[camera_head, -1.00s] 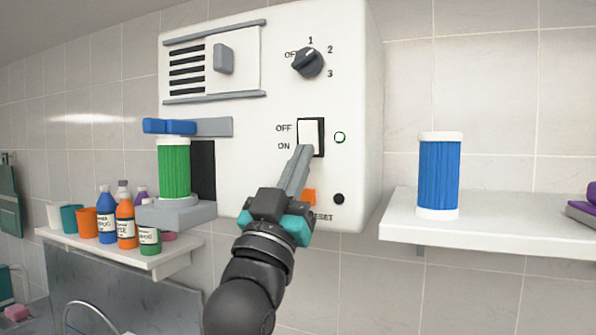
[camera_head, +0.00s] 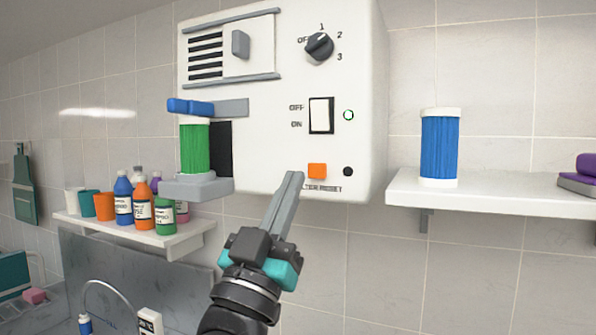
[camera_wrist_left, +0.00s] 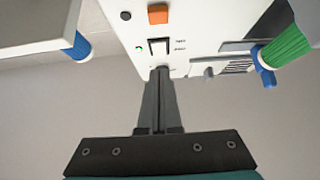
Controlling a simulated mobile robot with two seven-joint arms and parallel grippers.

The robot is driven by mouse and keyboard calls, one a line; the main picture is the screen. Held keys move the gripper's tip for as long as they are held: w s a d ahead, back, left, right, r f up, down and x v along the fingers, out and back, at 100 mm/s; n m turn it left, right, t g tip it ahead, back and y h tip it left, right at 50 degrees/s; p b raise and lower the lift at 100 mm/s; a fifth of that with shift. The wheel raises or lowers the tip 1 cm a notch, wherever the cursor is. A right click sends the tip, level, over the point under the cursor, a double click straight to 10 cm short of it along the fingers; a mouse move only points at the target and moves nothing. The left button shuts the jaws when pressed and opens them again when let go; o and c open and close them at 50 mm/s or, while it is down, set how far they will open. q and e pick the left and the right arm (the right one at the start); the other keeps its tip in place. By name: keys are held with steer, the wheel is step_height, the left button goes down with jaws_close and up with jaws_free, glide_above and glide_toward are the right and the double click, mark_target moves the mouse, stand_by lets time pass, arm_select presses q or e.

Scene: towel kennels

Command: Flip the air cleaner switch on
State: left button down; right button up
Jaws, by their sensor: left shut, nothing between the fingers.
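The air cleaner (camera_head: 270,150) is a white wall box. Its white rocker switch (camera_head: 321,115) sits in a black frame beside the OFF and ON labels; I cannot tell for sure which way it is tilted. A small round lamp (camera_head: 348,115) right of it shows a green rim. My left gripper (camera_head: 293,175) is shut and empty, its tips below and left of the switch, by the box's lower edge. In the left wrist view, the tips (camera_wrist_left: 160,70) appear just below the switch (camera_wrist_left: 159,47), apparently apart from it. My right gripper is not in view.
An orange reset button (camera_head: 317,171) and dark round spot lie below the switch. A dial (camera_head: 319,46) is above. A green filter (camera_head: 195,147) stands at the box's left. A blue filter (camera_head: 440,147) stands on the right shelf (camera_head: 490,192). Bottles and cups fill the left shelf (camera_head: 160,240).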

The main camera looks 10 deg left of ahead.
arm_select(q)
steer(key=s+a+f+g+y, duration=0.15)
steer(key=f+g, duration=0.45)
steer(key=f, duration=1.1)
steer(key=s+a+f+g+y, duration=0.1)
steer(key=s+f+g+y, duration=0.35)
steer(key=f, duration=1.25)
steer(key=s+a+f+g+h, duration=0.1)
steer(key=s+a+f+g, duration=0.2)
steer(key=s+f+g, duration=1.25)
steer(key=s+f+t+b, duration=0.15)
steer(key=f+b, duration=0.25)
steer(key=f, duration=1.1)
steer(key=s+f+t+b, duration=0.1)
steer(key=s+f+b, duration=0.2)
steer(key=f, duration=1.2)
steer(key=s+a+f+b, duration=0.1)
steer(key=s+f+b, duration=0.2)
steer(key=s+f, duration=0.5)
steer(key=s+a+f+g+b, duration=0.1)
steer(key=s+f+b, duration=0.2)
steer(key=s+f, duration=0.4)
step_height(320, 180, down, 6)
steer(key=shift+s+a+b, duration=0.3)
steer(key=shift+s+b, duration=0.05)
steer(key=shift+s, duration=0.05)
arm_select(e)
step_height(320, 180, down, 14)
